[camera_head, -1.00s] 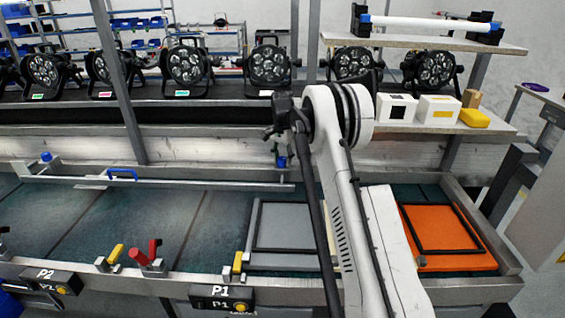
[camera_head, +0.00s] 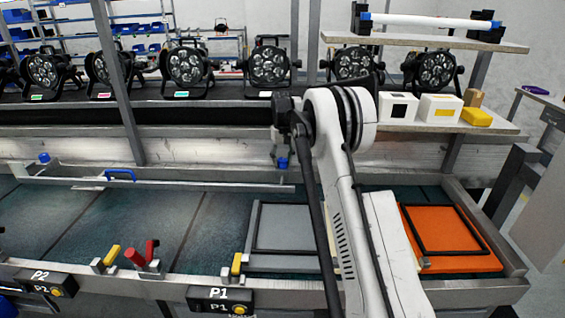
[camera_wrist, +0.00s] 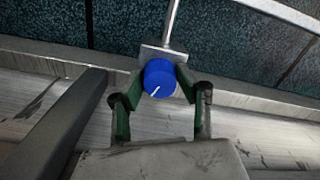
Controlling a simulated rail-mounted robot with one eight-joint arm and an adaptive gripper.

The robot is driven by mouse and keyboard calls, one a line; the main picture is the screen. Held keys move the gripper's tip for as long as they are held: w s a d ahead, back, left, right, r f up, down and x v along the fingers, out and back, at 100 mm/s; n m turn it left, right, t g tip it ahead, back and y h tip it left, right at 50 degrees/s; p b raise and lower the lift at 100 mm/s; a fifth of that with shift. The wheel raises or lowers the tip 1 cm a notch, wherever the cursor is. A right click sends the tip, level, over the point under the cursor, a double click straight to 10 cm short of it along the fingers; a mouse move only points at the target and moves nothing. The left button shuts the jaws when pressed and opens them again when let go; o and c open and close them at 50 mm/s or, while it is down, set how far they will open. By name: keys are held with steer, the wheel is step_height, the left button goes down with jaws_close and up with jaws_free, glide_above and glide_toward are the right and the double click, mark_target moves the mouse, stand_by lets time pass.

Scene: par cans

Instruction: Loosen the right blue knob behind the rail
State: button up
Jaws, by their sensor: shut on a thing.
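The right blue knob (camera_wrist: 160,78) shows in the wrist view, round with a white mark line, mounted at a metal bracket (camera_wrist: 163,54). My gripper (camera_wrist: 160,84) has its two green-sided fingers on either side of the knob and is shut on it. In the head view the right knob (camera_head: 283,163) shows as a small blue spot below my arm's end, near the right end of the rail (camera_head: 200,185). My fingers are mostly hidden there. The left blue knob (camera_head: 44,158) stands at the rail's left end, and a blue handle (camera_head: 121,173) sits on the rail.
A dark metal post (camera_wrist: 62,125) stands left of my gripper in the wrist view. A row of par cans (camera_head: 186,65) stands on the shelf behind. Grey (camera_head: 283,228) and orange (camera_head: 455,240) trays lie on the worktop at right. Red and yellow clamps (camera_head: 149,250) stand along the front edge.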

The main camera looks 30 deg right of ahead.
mark_target(283, 159)
steer(key=n, duration=0.4)
steer(key=shift+n, duration=0.3)
steer(key=n, duration=0.3)
steer(key=shift+n+b, duration=0.4)
steer(key=n, duration=0.4)
steer(key=shift+n, duration=2)
steer(key=o, duration=1.2)
steer(key=shift+c, duration=0.2)
steer(key=shift+r, duration=0.1)
step_height(283, 159, up, 12)
